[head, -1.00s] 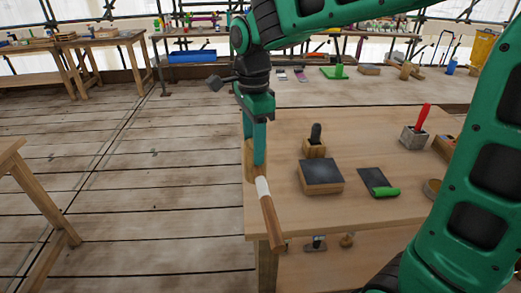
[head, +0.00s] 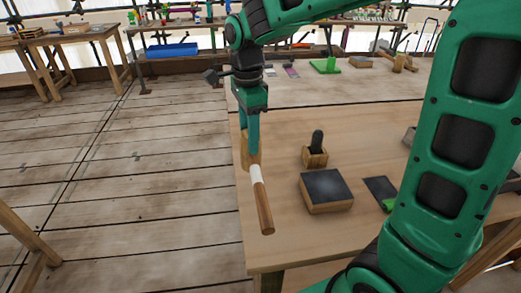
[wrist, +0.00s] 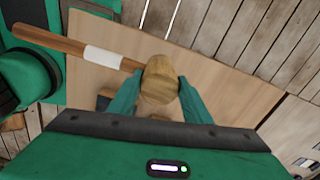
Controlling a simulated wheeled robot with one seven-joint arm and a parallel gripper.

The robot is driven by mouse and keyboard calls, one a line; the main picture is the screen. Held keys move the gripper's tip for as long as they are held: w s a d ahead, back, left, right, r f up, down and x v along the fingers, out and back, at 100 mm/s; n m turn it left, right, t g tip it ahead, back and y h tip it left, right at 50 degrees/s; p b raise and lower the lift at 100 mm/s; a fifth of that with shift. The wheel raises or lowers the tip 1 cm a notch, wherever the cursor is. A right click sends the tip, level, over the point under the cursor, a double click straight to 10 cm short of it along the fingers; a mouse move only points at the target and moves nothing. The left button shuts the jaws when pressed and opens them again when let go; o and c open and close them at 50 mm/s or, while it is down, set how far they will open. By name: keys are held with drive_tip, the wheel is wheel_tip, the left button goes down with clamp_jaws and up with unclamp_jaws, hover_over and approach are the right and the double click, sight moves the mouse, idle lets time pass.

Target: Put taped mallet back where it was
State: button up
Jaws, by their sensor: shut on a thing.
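The taped mallet (head: 262,200) has a brown wooden handle with a white tape band and a round pale wooden head. My gripper (head: 252,150) is shut on the mallet's head, at the left edge of the near table (head: 285,240). In the wrist view the mallet's head (wrist: 160,80) sits between the two green fingers of my gripper (wrist: 160,95), and the handle runs to the upper left. In the head view the fingers hide part of the mallet's head. I cannot tell whether the mallet touches the tabletop.
On the near table, to the right of the mallet, stand a wooden block with a dark top (head: 326,190) and a small wooden holder with a black-handled tool (head: 316,150). A dark sheet (head: 381,188) lies farther right. Another mallet (head: 398,60) lies toward the back.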

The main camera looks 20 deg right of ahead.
drive_tip(key=w+d+f, duration=0.3)
drive_tip(key=d+f, duration=0.2)
drive_tip(key=f, duration=0.2)
drive_tip(key=shift+w+f, duration=0.15)
drive_tip(key=shift+f, duration=0.15)
drive_tip(key=shift+d, duration=0.1)
drive_tip(key=o, duration=1.2)
drive_tip(key=shift+f, duration=0.1)
wheel_tip(320, 180, up, 12)
drive_tip(key=shift+r, duration=0.15)
